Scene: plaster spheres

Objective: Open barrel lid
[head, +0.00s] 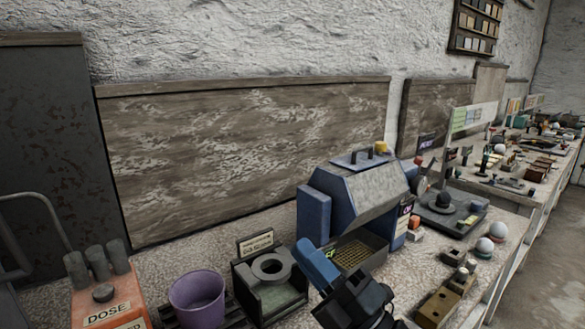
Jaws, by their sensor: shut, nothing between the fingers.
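A blue machine (316,219) with a sloping grey lid-like cover (365,190) stands on the bench, right of centre in the head view. I take it to be the barrel, though no label naming it can be read. The cover looks closed. Below the cover is an open tray (362,252) with a yellowish grid floor. My gripper (314,258) is shut and empty, in front of the machine's lower left. It hides part of the tray and bench; contact cannot be told.
A purple cup (197,298), an orange box marked DOSE (108,305) and a dark fixture with a ring (271,268) stand to the left. Brass-coloured blocks (437,306), white balls (498,230) and a dark device (448,210) stand right. A wooden board (245,140) backs the bench.

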